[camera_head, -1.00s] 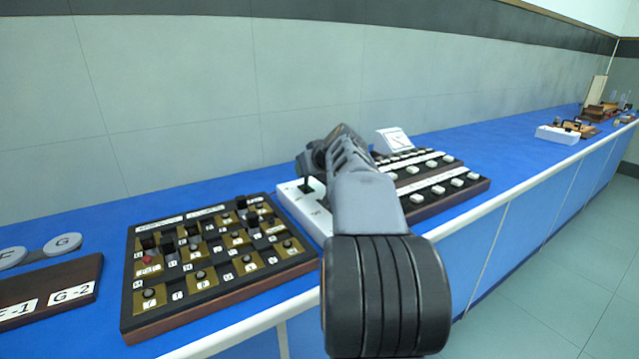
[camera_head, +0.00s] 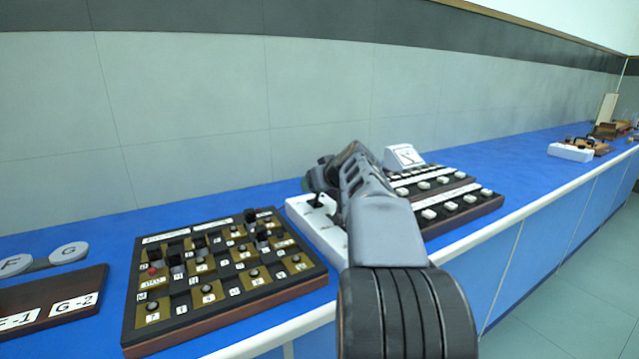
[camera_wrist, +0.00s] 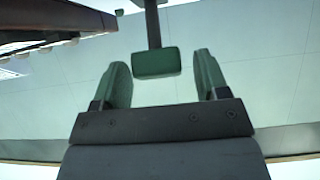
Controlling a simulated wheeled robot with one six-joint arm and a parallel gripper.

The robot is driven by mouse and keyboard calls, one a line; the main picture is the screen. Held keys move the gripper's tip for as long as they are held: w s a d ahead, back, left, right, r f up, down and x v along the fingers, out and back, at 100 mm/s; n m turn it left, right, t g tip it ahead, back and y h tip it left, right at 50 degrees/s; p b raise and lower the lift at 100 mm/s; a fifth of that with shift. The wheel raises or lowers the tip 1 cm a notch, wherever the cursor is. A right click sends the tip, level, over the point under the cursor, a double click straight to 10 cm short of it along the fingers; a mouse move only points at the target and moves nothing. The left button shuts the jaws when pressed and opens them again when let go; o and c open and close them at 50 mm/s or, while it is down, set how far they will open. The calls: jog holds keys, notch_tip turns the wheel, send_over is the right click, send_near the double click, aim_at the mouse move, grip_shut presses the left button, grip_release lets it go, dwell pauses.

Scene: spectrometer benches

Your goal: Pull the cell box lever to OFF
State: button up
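A white box (camera_head: 318,231) stands on the blue bench, partly hidden behind my arm; I take it to be the cell box. A short black lever (camera_head: 317,201) stands on its top. My gripper (camera_head: 320,178) is over the box beside the lever, its fingers hard to make out there. In the wrist view, my gripper (camera_wrist: 160,60) is open. A dark green block-shaped knob (camera_wrist: 156,64) on a thin stem shows between the two fingers, with a gap on each side. The ON and OFF marks cannot be read.
A dark board with many knobs and plugs (camera_head: 165,318) lies left of the box. A sloped panel with white buttons (camera_head: 455,195) and a white meter (camera_head: 403,156) stand to the right. A wooden board (camera_head: 50,306) is at far left. The tiled wall rises behind.

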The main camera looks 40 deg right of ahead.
jog(key=p+v, duration=0.1)
jog(key=v, duration=1.2)
jog(key=shift+s+r, duration=0.15)
jog(key=shift+s, duration=0.2)
